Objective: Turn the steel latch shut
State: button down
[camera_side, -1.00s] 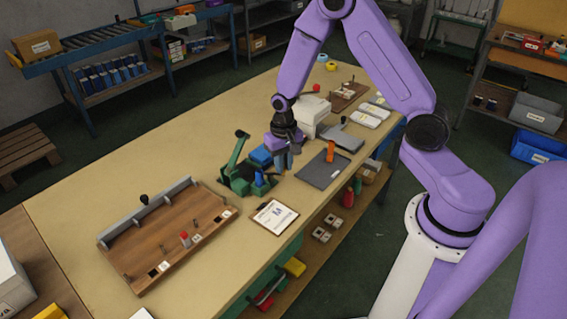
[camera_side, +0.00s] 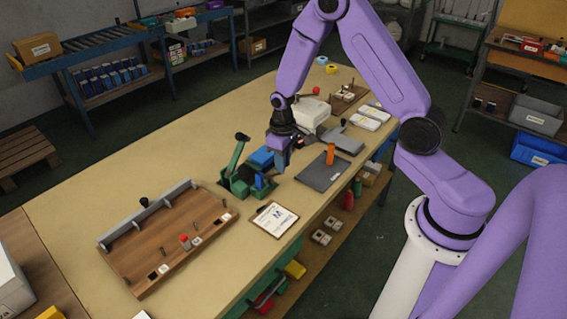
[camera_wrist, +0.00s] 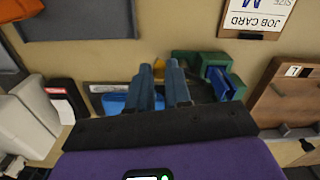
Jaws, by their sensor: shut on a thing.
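My gripper (camera_side: 281,164) points down at the right end of the green fixture (camera_side: 238,185), beside its blue block (camera_side: 261,157). In the wrist view its two blue-grey fingers (camera_wrist: 162,82) stand a small gap apart, closed on a thin part that they mostly hide. I take this part to be the steel latch, but its outline and angle cannot be made out. The green fixture (camera_wrist: 203,62) and a blue part (camera_wrist: 219,84) lie just right of the fingers. A green lever with a black knob (camera_side: 237,153) stands up at the fixture's left.
A wooden board with pegs (camera_side: 170,240) lies at the left. A job card (camera_side: 274,220) lies in front of the fixture. A dark mat (camera_side: 322,172) with an orange item (camera_side: 330,154) and a white machine (camera_side: 311,112) are to the right. The back left of the table is clear.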

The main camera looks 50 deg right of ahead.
jog(key=n, duration=0.1)
jog(key=w+n, duration=0.1)
jog(key=n, duration=0.3)
jog(key=shift+w+d, duration=0.25)
jog(key=shift+w, duration=0.15)
jog(key=shift+n, duration=0.4)
jog(key=c, duration=1.1)
grip_release()
jog(key=shift+o, duration=0.2)
notch_tip(320, 180, up, 18)
jog(key=shift+f, duration=0.25)
